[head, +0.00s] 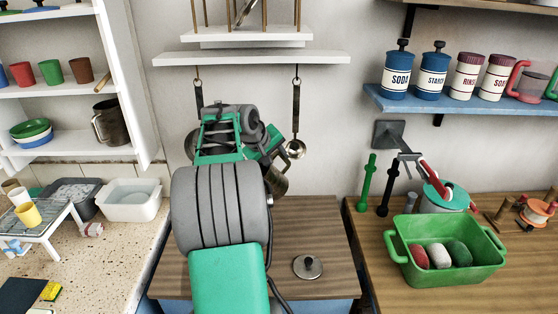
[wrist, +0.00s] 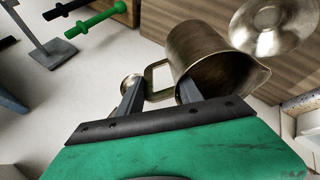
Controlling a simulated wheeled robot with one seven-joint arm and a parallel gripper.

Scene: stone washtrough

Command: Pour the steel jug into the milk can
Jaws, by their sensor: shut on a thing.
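The steel jug (wrist: 200,50) is a dull metal pitcher with a loop handle, seen large in the wrist view with its dark mouth and spout towards the lower right. My gripper (wrist: 158,92) is shut on the jug's handle. In the head view the jug (head: 279,182) shows only in part behind my gripper (head: 262,150), above the wooden counter. I cannot tell its exact tilt or what it holds. No milk can is clearly recognisable; my arm hides part of the counter. A round shiny metal piece (wrist: 272,28) beyond the jug could be a lid or a can top.
A ladle (head: 295,149) hangs behind. A green tub (head: 450,268) stands on the right counter, and a white basin (head: 130,203) on the left one. Shelves hang above.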

